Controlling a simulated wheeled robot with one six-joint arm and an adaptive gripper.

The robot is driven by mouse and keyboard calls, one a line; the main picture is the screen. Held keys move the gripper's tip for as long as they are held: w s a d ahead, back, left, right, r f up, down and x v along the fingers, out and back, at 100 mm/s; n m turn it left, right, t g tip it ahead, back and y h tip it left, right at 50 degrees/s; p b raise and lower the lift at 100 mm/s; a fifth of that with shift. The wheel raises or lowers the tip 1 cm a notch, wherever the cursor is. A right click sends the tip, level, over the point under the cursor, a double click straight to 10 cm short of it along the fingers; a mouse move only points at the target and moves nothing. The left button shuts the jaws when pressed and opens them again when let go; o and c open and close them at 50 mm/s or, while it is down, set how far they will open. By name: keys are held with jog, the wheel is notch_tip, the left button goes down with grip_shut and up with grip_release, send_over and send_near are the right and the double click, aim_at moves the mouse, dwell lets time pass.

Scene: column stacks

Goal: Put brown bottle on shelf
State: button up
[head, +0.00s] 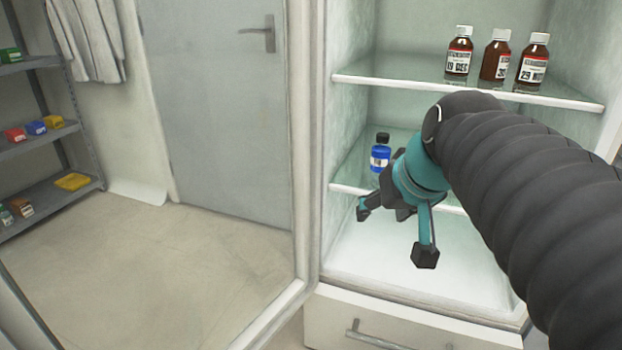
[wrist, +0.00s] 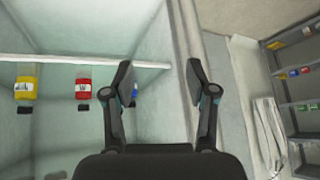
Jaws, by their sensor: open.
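Three brown bottles with white caps and white labels stand upright on the upper glass shelf (head: 400,80): a left one (head: 459,52), a middle one (head: 495,60) and a right one (head: 533,62). None of them shows in the wrist view. My gripper (head: 394,233) is open and empty, in front of the cabinet near the edge of the lower glass shelf (head: 350,180), below the brown bottles. In the wrist view its two fingers (wrist: 160,76) are spread with nothing between them.
A blue bottle (head: 380,153) stands on the lower shelf, left of my gripper. The wrist view, upside down, shows a red bottle (wrist: 83,91) and a yellow bottle (wrist: 25,88). The open cabinet door (head: 304,150) stands at left. A drawer (head: 400,325) lies below.

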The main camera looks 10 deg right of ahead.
jog(key=s+a+f+n+g, duration=0.1)
jog(key=s+a+f, duration=0.3)
jog(key=s+f, duration=0.5)
notch_tip(320, 180, down, 4)
jog(key=shift+s+a+r+g, duration=0.15)
jog(key=shift+r+g, duration=0.1)
jog(key=shift+g, duration=0.05)
